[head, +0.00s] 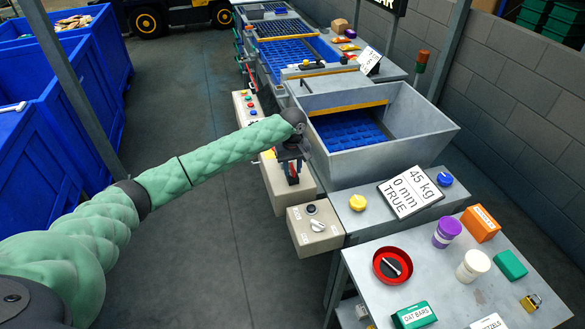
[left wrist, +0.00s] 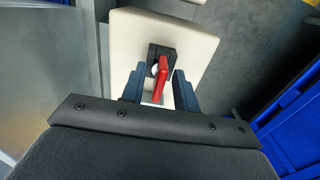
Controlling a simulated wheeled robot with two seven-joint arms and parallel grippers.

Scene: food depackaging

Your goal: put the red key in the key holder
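The red key (left wrist: 162,80) shows in the left wrist view, upright at a black fitting (left wrist: 153,55) on the pale face of a control box (left wrist: 190,45). The fitting looks like the key holder. Whether the key is seated in it or just in front of it, I cannot tell. My left gripper (left wrist: 159,88) has one dark blue finger on each side of the key, with small gaps visible. In the head view, the left gripper (head: 291,160) is over the box (head: 297,197), and some red (head: 292,171) shows below it. My right gripper is out of view.
A grey hopper (head: 385,152) with a blue conveyor stands just right of the gripper. A second control box (head: 316,240) with a dial is nearer. A table (head: 428,265) at lower right holds food packages and a red bowl (head: 380,274). Blue bins (head: 35,165) stand left; the floor between is clear.

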